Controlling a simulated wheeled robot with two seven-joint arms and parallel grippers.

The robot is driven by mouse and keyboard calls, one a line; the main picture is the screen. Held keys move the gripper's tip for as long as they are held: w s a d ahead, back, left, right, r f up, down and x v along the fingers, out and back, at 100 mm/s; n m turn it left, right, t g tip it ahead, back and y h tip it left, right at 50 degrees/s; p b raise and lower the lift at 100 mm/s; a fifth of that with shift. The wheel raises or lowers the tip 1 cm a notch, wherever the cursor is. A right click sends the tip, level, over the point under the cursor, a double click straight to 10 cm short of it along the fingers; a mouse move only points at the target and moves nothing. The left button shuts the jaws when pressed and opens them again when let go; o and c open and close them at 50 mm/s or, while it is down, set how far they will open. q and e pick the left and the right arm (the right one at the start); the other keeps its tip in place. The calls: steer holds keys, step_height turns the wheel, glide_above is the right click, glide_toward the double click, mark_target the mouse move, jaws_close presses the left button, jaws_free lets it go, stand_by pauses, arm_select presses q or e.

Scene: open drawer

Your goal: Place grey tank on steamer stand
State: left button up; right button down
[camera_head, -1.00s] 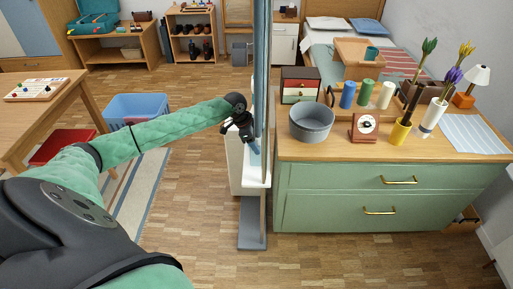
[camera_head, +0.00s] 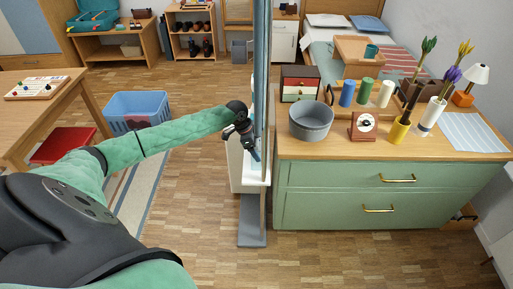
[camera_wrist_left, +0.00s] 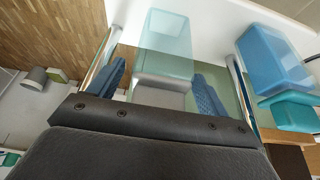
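My left gripper (camera_head: 253,150) is over the white stand beside a tall upright panel in the head view. In the left wrist view its two blue finger pads (camera_wrist_left: 160,92) are apart. A grey tank with a see-through pale teal upper part (camera_wrist_left: 163,62) lies between and ahead of them. Narrow gaps seem to show at its sides; contact cannot be told. A tall upright with a flat grey base (camera_head: 252,222), likely the steamer stand, rises next to the dresser. The tank is largely hidden in the head view. My right gripper is not in view.
A white surface (camera_wrist_left: 218,25) lies beneath the tank. A blue container (camera_wrist_left: 272,58) and a teal one (camera_wrist_left: 292,113) stand to its right. The green dresser (camera_head: 330,206) is close right of the upright. Wooden floor is open in front.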

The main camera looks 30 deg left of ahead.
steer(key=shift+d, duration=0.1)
arm_select(q)
steer(key=shift+r, duration=0.15)
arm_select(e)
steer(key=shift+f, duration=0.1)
arm_select(q)
steer(key=shift+a+r, duration=0.15)
steer(key=shift+r, duration=0.1)
steer(key=b+v, duration=0.1)
steer(key=v, duration=1)
steer(key=shift+r+b, duration=0.2)
steer(key=shift+b, duration=0.15)
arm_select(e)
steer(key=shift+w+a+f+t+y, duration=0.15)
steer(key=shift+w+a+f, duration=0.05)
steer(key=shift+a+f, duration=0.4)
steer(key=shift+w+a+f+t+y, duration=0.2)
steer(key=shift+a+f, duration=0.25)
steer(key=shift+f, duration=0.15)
arm_select(q)
steer(key=shift+s, duration=0.1)
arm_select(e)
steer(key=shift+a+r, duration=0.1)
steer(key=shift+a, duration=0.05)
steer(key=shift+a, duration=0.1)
